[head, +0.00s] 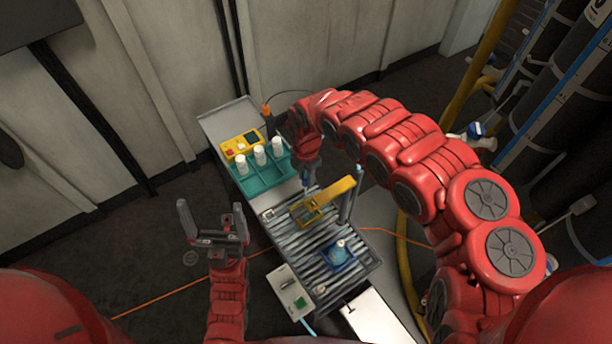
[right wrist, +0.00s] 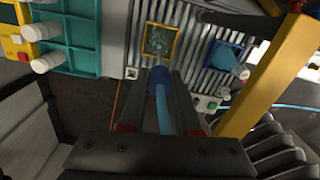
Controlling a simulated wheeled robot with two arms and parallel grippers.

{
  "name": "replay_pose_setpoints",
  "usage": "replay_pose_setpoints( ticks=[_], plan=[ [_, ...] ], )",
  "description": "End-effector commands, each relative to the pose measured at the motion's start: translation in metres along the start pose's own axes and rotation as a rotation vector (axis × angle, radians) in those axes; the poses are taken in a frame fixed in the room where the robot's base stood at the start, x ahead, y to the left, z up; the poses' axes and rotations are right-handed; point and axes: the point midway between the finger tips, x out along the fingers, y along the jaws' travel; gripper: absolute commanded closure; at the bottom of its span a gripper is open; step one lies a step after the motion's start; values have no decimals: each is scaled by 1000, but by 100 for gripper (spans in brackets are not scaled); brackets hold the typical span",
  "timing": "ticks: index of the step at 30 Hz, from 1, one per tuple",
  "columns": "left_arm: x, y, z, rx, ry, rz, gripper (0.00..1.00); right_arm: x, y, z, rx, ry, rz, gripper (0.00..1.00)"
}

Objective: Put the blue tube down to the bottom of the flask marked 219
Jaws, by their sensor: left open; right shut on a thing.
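My right gripper (right wrist: 165,82) is shut on the blue tube (right wrist: 163,108). The tube is light blue with a dark blue end and lies between the fingers. In the head view the right gripper (head: 307,177) points down above the bench, near the yellow frame. A flask-like light blue cone (right wrist: 224,59) stands in a blue square holder (head: 338,257) on the ribbed surface. The yellow square frame (right wrist: 160,42) holds something greyish, perhaps clear. No mark 219 is readable on anything. The tube is apart from both holders. My left gripper (head: 213,228) is open and empty, left of the bench.
A teal rack (head: 258,181) holds white-capped bottles beside a yellow box (head: 240,145). A yellow bar (head: 333,193) rises over the ribbed surface (head: 312,240), by a blue-topped post (head: 357,178). A grey box with a green button (head: 290,290) sits at the near edge.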

Motion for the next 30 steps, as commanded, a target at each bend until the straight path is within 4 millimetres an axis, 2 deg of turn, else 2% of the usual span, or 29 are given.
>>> replay_pose_setpoints(
  ticks=[14, 30],
  plan=[
    [-3, 0, 0, 0, 0, 0, 0, 4, 0, 0, 0, 0, 1, 100],
    [-19, 1, 3, 0, 0, 0, 0, 25, 0, 0, 0, 0, 0, 100]
  ],
)
